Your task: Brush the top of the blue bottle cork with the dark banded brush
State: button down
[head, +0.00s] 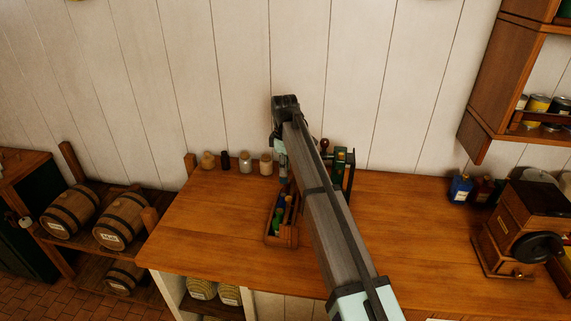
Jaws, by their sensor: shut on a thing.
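My gripper (282,172) points down over the back of a small wooden crate (283,241) on the counter. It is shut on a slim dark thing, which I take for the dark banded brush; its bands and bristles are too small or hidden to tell. The crate holds several thin upright things with green, blue and dark parts, partly hidden by my arm.
Several small jars (246,162) stand along the wall. A green and dark rack (342,168) stands just right of my arm. A wall shelf (486,100) overhangs the right. The counter's left part (210,225) is clear.

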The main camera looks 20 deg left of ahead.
aim_at(284, 182)
notch_tip(284, 182, down, 4)
jog(key=shift+f+b, duration=0.1)
jog(key=shift+b, duration=0.8)
jog(key=shift+s+d+f, duration=0.15)
jog(key=shift+s+f, duration=0.3)
jog(key=shift+f, duration=0.1)
jog(key=shift+s+r, duration=0.1)
jog(key=shift+s, duration=0.25)
jog(key=shift+w+a+b, duration=0.2)
jog(key=shift+w+b, duration=0.1)
jog(key=shift+w, duration=0.7)
jog(key=s, duration=0.3)
jog(key=shift+d, duration=0.35)
jog(key=w, duration=0.2)
jog(key=shift+w+a, duration=0.3)
jog(key=shift+w, duration=0.1)
jog(key=shift+s+d, duration=0.25)
jog(key=shift+s, duration=0.9)
jog(key=shift+w+a, duration=0.25)
jog(key=shift+w, duration=0.7)
jog(key=shift+d, duration=0.1)
jog(key=shift+s+d, duration=0.15)
jog(key=shift+s, duration=0.75)
jog(key=shift+w+a, duration=0.2)
jog(key=shift+w, duration=0.8)
jog(key=shift+w+r+p, duration=0.1)
jog(key=shift+r+p, duration=0.05)
jog(key=shift+p, duration=0.3)
jog(key=shift+r+p, duration=1.4)
jog(key=shift+r, duration=2.4)
